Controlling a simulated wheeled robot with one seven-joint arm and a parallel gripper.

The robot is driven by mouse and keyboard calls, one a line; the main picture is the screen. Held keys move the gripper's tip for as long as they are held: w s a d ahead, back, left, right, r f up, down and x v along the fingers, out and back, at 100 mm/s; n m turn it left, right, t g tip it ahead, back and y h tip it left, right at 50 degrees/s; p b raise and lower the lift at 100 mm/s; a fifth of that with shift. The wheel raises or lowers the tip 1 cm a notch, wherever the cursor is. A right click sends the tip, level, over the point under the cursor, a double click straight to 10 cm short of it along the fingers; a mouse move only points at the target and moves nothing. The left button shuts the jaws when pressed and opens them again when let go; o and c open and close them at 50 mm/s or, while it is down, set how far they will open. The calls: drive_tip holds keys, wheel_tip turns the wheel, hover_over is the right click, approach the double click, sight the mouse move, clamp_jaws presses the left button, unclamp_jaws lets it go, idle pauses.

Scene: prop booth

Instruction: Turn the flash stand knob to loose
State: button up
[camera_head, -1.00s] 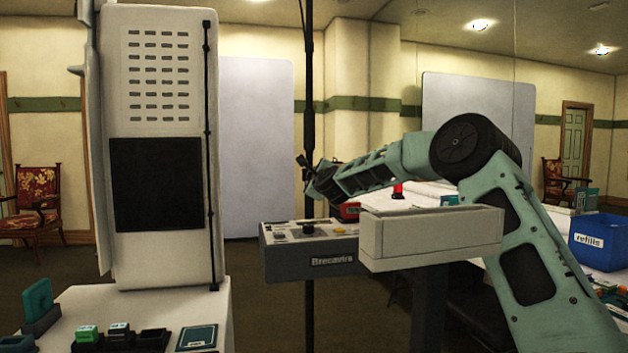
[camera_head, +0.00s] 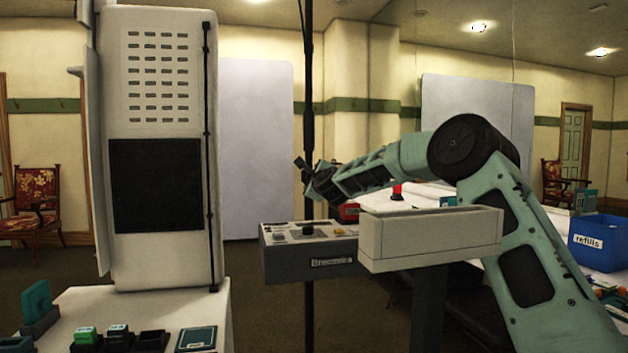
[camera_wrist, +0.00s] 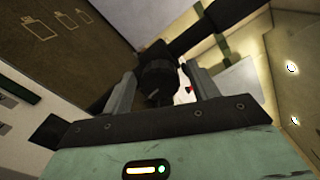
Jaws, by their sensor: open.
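The flash stand (camera_head: 308,95) is a thin black upright pole in the middle of the head view. In the wrist view, a dark ribbed knob (camera_wrist: 157,80) shows between the two grey fingers of my gripper (camera_wrist: 158,72). The fingers are open, with a visible gap on the knob's right side; contact on the left is hard to tell. A small pale mark shows on the knob's near end, too blurred to read. In the head view my gripper (camera_head: 304,168) is at the pole, and its fingers and the knob are too small and dark there to separate.
A grey control box (camera_head: 310,262) with buttons stands below my gripper. A tall white cabinet (camera_head: 160,60) is at the left, above a white table with small colored blocks. A blue refills bin (camera_head: 598,262) sits on the right table behind my arm.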

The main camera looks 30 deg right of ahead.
drive_tip(key=b+v, duration=0.3)
drive_tip(key=v, duration=1.4)
drive_tip(key=shift+s, duration=0.2)
drive_tip(key=shift+r, duration=0.1)
